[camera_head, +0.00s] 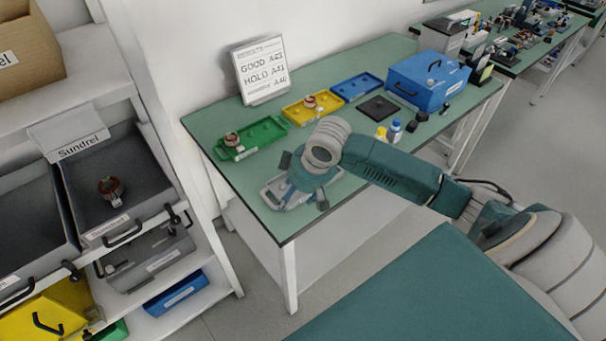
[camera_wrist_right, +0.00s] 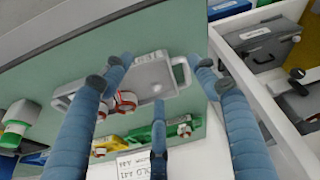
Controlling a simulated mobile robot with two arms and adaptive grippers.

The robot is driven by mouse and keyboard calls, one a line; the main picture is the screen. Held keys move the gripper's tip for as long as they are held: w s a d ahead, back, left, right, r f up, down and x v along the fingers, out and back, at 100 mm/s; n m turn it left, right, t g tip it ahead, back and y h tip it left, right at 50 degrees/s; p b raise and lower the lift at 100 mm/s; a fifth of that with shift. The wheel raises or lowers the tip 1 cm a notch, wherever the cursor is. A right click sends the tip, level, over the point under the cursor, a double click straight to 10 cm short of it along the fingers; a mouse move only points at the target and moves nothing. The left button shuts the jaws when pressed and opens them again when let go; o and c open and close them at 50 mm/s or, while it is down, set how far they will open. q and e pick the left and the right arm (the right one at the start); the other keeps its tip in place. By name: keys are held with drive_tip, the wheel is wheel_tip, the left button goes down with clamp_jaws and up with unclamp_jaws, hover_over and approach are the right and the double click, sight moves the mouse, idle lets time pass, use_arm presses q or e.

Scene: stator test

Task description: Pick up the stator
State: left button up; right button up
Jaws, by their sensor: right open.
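My right gripper (camera_head: 308,188) is over the grey tray-like device (camera_head: 272,199) at the front edge of the green table. In the right wrist view my right gripper (camera_wrist_right: 160,78) has its fingers spread open and empty, with the grey device (camera_wrist_right: 152,82) beyond them. A red-and-white stator (camera_wrist_right: 127,101) shows by the device, partly covered by the left finger; I cannot tell whether they touch. The arm hides it in the head view. Other stators sit on the green tray (camera_head: 262,133), the yellow tray (camera_head: 294,112) and in a grey bin (camera_head: 80,178). My left gripper is out of view.
A sign (camera_head: 262,70) stands at the table's back. A blue tray (camera_head: 357,87), black pad (camera_head: 378,107), small bottles (camera_head: 395,130) and blue case (camera_head: 428,82) are to the right. A shelf with bins stands left of the table.

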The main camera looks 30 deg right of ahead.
drive_tip(key=w+d+r+m, duration=0.2)
drive_tip(key=w+d+r, duration=0.35)
drive_tip(key=d, duration=0.35)
drive_tip(key=shift+h, duration=0.3)
drive_tip(key=p+x, duration=0.1)
drive_tip(key=x, duration=0.3)
drive_tip(key=shift+w, duration=0.15)
drive_tip(key=shift+w+a+f+p, duration=0.1)
drive_tip(key=shift+f+p, duration=0.1)
drive_tip(key=shift+f, duration=0.15)
drive_tip(key=shift+w+f+p, duration=0.1)
drive_tip(key=shift+f+p, duration=0.05)
drive_tip(key=shift+f, duration=0.15)
drive_tip(key=p+x, duration=0.1)
drive_tip(key=x, duration=0.2)
drive_tip(key=shift+w+f, duration=0.1)
drive_tip(key=shift+f, duration=0.15)
drive_tip(key=shift+w+f+t, duration=0.15)
drive_tip(key=shift+f+t, duration=0.15)
drive_tip(key=c, duration=1.3)
drive_tip(key=shift+r, duration=0.1)
